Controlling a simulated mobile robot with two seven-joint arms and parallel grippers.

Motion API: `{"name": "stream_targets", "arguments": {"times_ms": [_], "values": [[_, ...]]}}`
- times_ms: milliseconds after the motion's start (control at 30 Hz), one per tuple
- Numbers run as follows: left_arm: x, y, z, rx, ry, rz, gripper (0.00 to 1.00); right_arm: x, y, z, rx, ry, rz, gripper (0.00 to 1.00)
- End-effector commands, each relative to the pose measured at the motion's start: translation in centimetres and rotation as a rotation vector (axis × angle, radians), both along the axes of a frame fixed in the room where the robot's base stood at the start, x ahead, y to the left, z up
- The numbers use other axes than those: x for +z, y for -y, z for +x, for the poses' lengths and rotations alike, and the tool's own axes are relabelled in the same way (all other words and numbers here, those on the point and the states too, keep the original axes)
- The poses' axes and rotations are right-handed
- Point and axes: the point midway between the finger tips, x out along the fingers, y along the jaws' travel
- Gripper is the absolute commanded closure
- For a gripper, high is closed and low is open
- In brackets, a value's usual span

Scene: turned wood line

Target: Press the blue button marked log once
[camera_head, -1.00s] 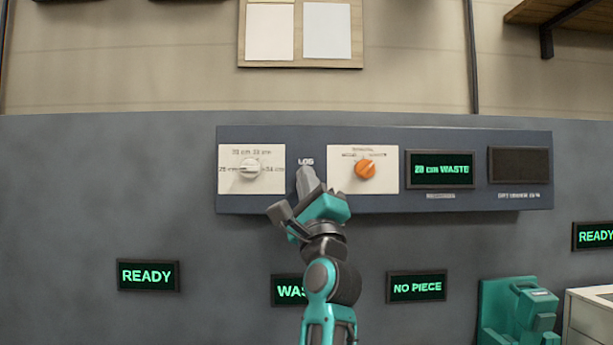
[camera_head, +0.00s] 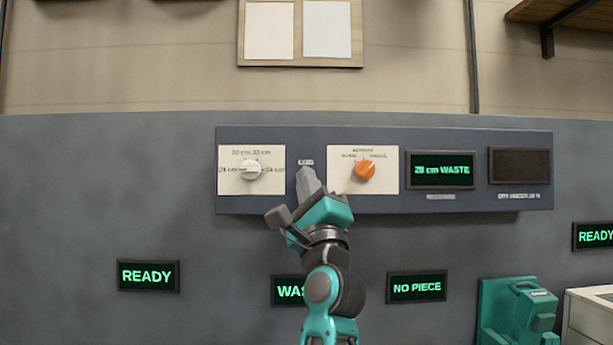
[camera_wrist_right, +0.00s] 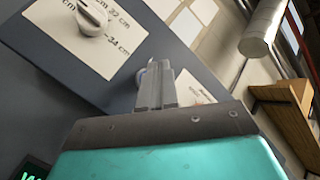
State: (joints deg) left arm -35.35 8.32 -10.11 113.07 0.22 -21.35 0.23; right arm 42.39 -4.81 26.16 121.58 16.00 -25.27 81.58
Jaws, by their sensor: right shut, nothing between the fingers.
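My right gripper (camera_head: 307,172) is shut and empty, its grey fingertips at the dark control panel (camera_head: 450,203) just under the small log label (camera_head: 306,162). The fingers cover the spot below that label, so the blue button is hidden in the head view. In the right wrist view the shut fingers (camera_wrist_right: 160,75) point at the panel, and a small rounded bluish edge (camera_wrist_right: 142,75) shows beside their tips, probably the button. I cannot tell whether the fingers touch it. My left gripper is not in view.
A white knob (camera_head: 251,169) on a pale plate is left of the fingertips; an orange knob (camera_head: 365,170) is close on the right. A lit display (camera_head: 441,170) reads 28 cm WASTE. A dark display (camera_head: 520,166) is further right.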

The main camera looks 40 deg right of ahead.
Motion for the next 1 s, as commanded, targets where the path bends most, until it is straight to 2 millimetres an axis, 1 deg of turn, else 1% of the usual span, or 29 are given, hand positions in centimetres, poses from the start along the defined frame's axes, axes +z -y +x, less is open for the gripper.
{"name": "stream_targets", "arguments": {"times_ms": [100, 400, 1000], "values": [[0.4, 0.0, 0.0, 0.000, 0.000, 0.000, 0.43, 0.2, -0.9, -1.0, 0.001, 0.003, 0.001, 1.00], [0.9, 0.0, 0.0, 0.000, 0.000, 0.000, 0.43, 0.1, -2.5, -3.0, -0.001, 0.001, 0.001, 1.00], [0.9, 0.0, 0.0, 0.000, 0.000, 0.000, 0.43, 0.1, -2.6, -3.2, -0.001, 0.001, -0.001, 1.00]]}}
